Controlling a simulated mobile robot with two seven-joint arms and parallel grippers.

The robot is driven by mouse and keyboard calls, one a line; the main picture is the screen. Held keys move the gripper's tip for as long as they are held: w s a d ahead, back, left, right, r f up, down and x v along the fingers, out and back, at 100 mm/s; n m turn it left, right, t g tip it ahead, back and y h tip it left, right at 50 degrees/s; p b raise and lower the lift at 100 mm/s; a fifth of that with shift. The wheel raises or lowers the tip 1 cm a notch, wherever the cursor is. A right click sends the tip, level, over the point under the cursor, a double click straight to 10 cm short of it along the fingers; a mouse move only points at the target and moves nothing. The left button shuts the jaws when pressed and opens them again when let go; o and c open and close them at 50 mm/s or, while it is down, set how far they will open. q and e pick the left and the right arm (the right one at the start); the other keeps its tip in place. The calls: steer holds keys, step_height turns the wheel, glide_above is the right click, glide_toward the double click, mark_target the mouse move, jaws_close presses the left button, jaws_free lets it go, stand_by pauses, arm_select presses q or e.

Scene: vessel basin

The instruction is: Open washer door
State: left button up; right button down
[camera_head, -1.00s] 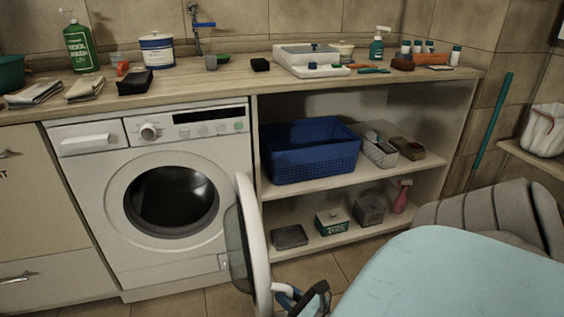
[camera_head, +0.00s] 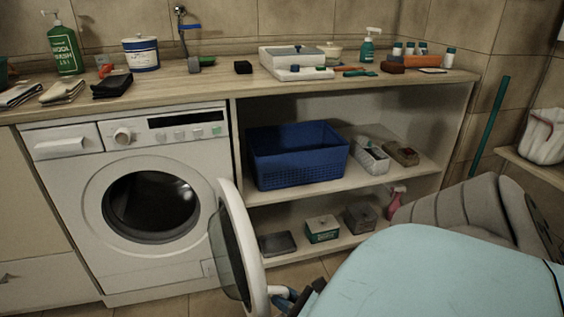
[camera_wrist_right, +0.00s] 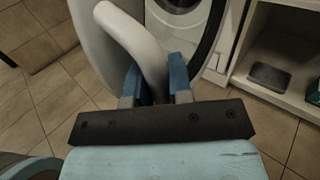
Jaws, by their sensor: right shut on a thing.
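The white washer (camera_head: 60,170) stands under the counter on the left, with its dark round drum opening (camera_head: 150,207) uncovered. Its door (camera_head: 232,240) is swung wide out to the right, and I see it nearly edge-on. In the right wrist view the door's curved pale handle (camera_wrist_right: 135,40) runs down between the blue fingers of my right gripper (camera_wrist_right: 158,82), which is shut on it. In the head view this gripper (camera_head: 290,297) shows only partly at the door's lower outer edge, with my pale blue arm hiding the rest. My left gripper is not in view.
An open shelf unit right of the washer holds a blue basket (camera_head: 297,155), small boxes and a pink spray bottle (camera_head: 395,202). A grey ribbed seat-like thing (camera_head: 455,205) stands at the right. Bottles and cloths line the counter (camera_head: 200,85).

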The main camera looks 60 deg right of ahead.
steer(key=shift+s+a+f, duration=0.1)
steer(key=shift+s+f, duration=0.2)
steer(key=shift+f, duration=0.05)
steer(key=c, duration=1)
jaws_free()
steer(key=shift+c, duration=0.2)
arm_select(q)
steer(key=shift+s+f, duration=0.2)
arm_select(e)
steer(key=shift+w+r, duration=0.1)
steer(key=shift+r, duration=0.05)
steer(key=shift+r, duration=0.1)
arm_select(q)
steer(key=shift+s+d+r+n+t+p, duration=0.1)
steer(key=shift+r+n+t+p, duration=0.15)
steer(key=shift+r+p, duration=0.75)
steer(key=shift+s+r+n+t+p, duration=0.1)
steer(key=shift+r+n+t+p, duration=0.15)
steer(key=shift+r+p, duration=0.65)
arm_select(e)
steer(key=s, duration=1.4)
steer(key=shift+a, duration=0.15)
steer(key=shift+w, duration=0.1)
